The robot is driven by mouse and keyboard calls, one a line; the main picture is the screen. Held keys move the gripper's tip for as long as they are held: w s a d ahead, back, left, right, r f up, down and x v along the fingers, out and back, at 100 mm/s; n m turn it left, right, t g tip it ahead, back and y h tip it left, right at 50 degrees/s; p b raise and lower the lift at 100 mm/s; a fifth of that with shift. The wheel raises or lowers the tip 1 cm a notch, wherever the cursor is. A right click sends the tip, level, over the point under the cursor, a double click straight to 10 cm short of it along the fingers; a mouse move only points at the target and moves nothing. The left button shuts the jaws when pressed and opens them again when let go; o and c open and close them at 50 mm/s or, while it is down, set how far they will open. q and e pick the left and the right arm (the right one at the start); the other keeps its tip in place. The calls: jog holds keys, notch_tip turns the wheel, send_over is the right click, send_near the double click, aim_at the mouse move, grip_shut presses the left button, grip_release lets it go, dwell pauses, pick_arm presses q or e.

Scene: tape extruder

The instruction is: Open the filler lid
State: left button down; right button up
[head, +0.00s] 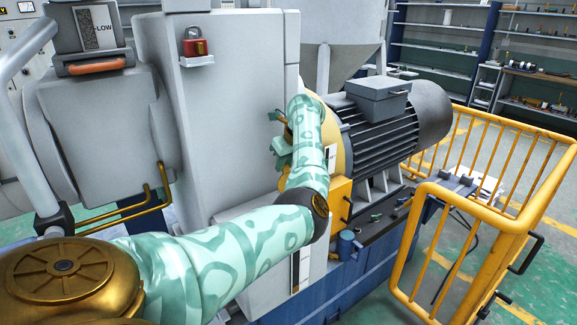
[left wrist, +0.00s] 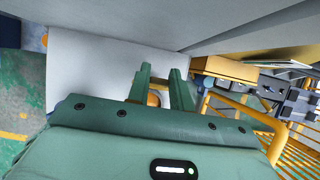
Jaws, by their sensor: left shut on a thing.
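My left gripper (head: 281,148) is at the right side of the tall grey cabinet (head: 235,100), partly hidden by my forearm. In the left wrist view its two fingers (left wrist: 161,88) are close together against a pale flat surface (left wrist: 90,70). A small orange-yellow part (left wrist: 154,99) shows between the fingers, and they are shut on it. Most of this part is hidden by the fingers and gripper body. I cannot tell whether it belongs to the filler lid, and I cannot pick out the lid for certain. My right gripper is not in view.
A ribbed dark motor (head: 390,125) and a yellow guard are right of my forearm. Yellow railings (head: 480,235) stand farther right. A grey unit marked LOW (head: 97,28) has an orange handle. Shelves line the back.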

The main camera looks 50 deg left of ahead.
pick_arm(q)
jog(key=shift+a, duration=0.2)
dwell(0.3)
jog(key=c, duration=1.3)
grip_release()
jog(key=shift+o, duration=0.3)
jog(key=shift+a+f, duration=0.1)
jog(key=p+v, duration=0.4)
jog(key=v, duration=1.2)
